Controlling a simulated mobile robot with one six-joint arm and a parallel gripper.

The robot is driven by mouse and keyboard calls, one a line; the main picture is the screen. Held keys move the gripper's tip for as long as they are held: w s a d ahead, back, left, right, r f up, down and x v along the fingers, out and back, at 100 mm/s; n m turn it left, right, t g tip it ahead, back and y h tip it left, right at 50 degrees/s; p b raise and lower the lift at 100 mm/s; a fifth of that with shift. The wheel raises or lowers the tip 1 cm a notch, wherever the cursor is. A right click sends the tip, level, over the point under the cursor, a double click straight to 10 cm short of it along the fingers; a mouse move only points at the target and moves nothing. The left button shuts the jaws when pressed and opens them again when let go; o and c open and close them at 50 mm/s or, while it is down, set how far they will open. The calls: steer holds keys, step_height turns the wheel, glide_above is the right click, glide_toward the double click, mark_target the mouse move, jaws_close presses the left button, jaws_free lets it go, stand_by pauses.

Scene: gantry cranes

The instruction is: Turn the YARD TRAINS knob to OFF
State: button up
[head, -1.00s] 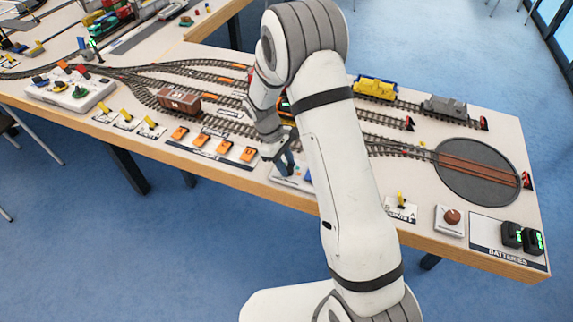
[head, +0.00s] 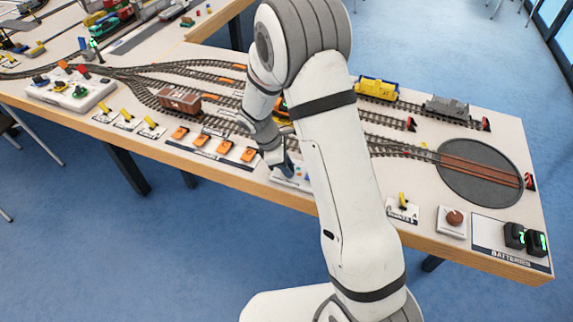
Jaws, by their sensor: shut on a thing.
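My gripper (head: 287,166) points down over a small white panel (head: 287,183) near the table's front edge, right of the orange switches. The panel has small coloured marks, and my forearm covers its right part. My gripper is shut on what appears to be the YARD TRAINS knob on this panel. The knob itself is hidden behind my gripper and arm. The label and the direction the knob points cannot be read from here.
Orange switches (head: 202,142) stand to the left of the panel. A white box with coloured knobs (head: 70,92) is at the far left. Tracks with a brown wagon (head: 179,100) run behind. A brown-knobbed plate (head: 453,221) and batteries (head: 525,238) are at the right.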

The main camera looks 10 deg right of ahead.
stand_by(0.3)
steer(key=o, duration=1)
steer(key=shift+c, duration=0.2)
steer(key=v, duration=0.7)
steer(key=shift+r, duration=0.4)
steer(key=shift+a, duration=0.1)
